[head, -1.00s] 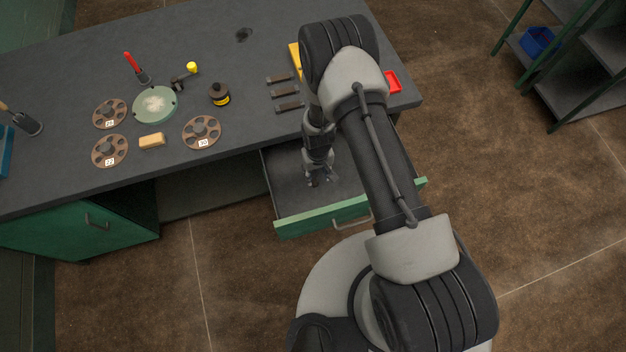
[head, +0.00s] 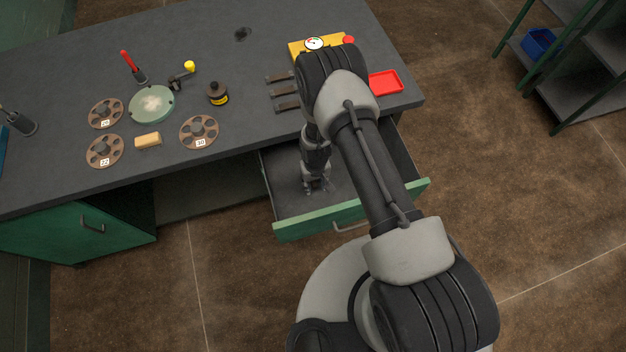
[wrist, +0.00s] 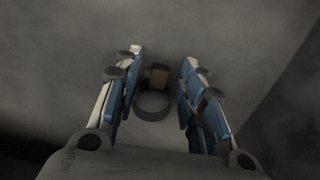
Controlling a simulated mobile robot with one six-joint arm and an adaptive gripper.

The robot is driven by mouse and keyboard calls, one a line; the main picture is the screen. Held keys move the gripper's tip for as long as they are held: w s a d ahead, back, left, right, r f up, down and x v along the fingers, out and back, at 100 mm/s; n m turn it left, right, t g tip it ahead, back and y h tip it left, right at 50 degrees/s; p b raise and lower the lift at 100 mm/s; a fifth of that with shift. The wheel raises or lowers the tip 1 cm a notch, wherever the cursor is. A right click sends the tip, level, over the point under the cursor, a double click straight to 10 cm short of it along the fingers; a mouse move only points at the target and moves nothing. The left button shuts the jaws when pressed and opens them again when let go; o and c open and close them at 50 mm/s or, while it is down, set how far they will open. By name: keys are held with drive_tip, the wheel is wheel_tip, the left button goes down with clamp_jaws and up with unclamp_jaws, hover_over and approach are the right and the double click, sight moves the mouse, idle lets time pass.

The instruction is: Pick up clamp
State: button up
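In the head view my gripper (head: 316,187) points down into the open drawer. In the wrist view my gripper (wrist: 158,85) is open, with its blue-padded fingers apart on the left and right. Between and below the fingers is a small dark round piece with a brownish block at its top, probably the clamp (wrist: 152,104).
The green-fronted drawer (head: 345,217) stands open below the grey workbench (head: 60,75). A dark drawer wall (wrist: 285,105) is at the wrist view's right.

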clamp_jaws()
drive_tip(key=shift+r, duration=0.15)
idle(0.4)
